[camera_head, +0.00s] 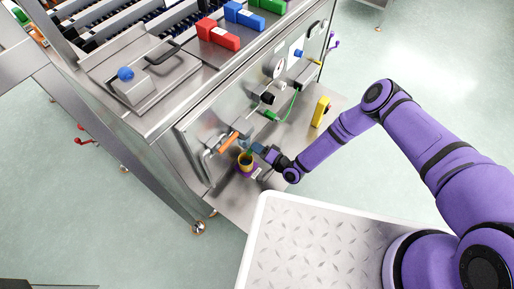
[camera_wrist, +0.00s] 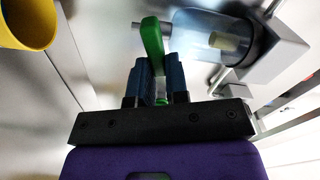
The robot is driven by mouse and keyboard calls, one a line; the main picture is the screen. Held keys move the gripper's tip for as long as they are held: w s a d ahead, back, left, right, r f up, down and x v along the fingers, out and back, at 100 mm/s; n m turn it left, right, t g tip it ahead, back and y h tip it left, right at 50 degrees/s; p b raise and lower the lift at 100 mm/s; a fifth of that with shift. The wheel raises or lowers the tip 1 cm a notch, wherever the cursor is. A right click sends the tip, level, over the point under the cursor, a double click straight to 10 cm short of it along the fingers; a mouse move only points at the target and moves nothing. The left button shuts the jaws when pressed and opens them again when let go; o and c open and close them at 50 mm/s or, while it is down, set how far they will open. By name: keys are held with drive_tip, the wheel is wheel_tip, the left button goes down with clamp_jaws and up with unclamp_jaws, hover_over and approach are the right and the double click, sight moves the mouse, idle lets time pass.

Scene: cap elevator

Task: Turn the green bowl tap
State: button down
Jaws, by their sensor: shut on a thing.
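The green bowl tap (camera_wrist: 152,38) shows in the wrist view as a green lever at the end of a short metal stem. The stem meets a clear bowl (camera_wrist: 200,40) in a metal fitting. My gripper (camera_wrist: 158,75) is shut on the lever, whose lower part is between the two blue-grey fingers. In the head view my gripper (camera_head: 260,149) is at the machine's front panel, just right of the orange handle (camera_head: 228,142). The green lever cannot be made out there.
The floor right of the machine is clear.

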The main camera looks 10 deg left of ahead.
drive_tip(key=shift+d+f+m, duration=0.1)
drive_tip(key=shift+f+m, duration=0.1)
drive_tip(key=shift+m, duration=0.8)
drive_tip(key=shift+f+m, duration=0.2)
drive_tip(key=shift+m, duration=0.8)
drive_tip(key=c, duration=1.1)
unclamp_jaws()
drive_tip(key=v, duration=1)
drive_tip(key=shift+s+d, duration=0.1)
drive_tip(key=shift+d, duration=0.25)
